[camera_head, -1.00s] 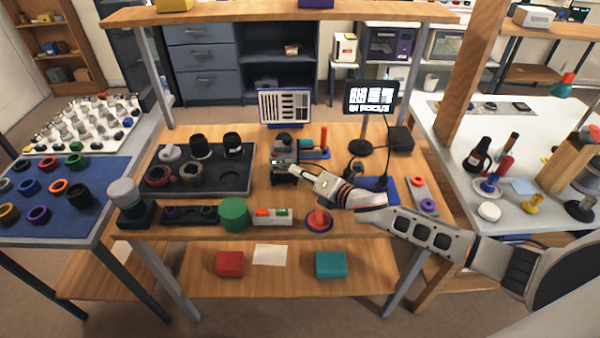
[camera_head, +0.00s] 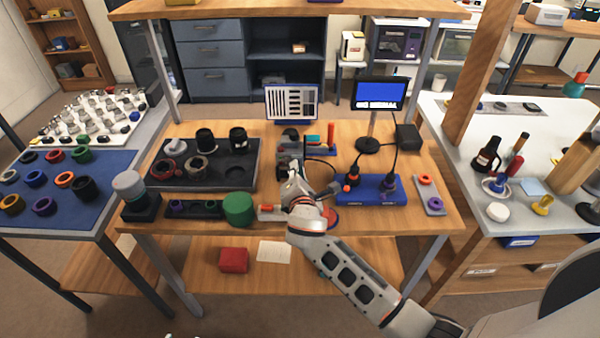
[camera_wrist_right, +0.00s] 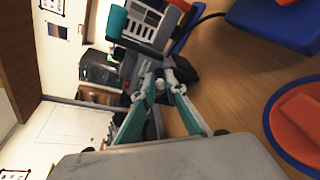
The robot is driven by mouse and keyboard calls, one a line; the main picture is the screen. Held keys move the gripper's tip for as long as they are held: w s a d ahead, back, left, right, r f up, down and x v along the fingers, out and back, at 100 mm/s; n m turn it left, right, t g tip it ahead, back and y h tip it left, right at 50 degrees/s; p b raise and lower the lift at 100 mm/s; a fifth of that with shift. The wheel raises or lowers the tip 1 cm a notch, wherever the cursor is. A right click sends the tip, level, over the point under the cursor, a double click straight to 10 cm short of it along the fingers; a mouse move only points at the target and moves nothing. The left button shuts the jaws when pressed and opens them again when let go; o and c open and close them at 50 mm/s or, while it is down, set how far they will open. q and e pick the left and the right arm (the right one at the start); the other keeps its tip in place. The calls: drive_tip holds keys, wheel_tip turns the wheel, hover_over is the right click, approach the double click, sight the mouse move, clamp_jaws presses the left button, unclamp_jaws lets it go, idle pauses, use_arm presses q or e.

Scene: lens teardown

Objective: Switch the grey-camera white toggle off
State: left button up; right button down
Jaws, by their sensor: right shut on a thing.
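The grey camera (camera_head: 284,170) stands mid-bench in front of the test chart, mostly hidden behind my right gripper (camera_head: 291,184). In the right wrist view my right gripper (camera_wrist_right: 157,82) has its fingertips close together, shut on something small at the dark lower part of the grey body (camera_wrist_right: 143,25). This seems to be the white toggle, but the fingers hide it and its position cannot be read. The monitor (camera_head: 379,94) to the right shows a blue picture with a line of pale text. My left gripper is not in view.
The test chart (camera_head: 291,102) stands behind the camera. A blue box (camera_head: 370,190) with cables lies to the right. A dark tray (camera_head: 215,180) of lens parts and a green cylinder (camera_head: 238,208) lie to the left. A round orange-and-blue piece (camera_wrist_right: 300,125) lies close to my right gripper.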

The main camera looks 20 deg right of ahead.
drive_tip(key=shift+a+m+h, duration=0.2)
drive_tip(key=shift+m+h, duration=0.3)
drive_tip(key=shift+h, duration=0.1)
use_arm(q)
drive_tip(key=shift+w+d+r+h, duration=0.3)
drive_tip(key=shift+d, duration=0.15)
use_arm(e)
drive_tip(key=c, duration=2.1)
unclamp_jaws()
drive_tip(key=shift+c, duration=0.2)
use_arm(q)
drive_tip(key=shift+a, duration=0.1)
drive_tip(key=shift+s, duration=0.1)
use_arm(e)
drive_tip(key=v, duration=0.7)
drive_tip(key=shift+s+a+r, duration=0.1)
drive_tip(key=shift+s+r, duration=0.05)
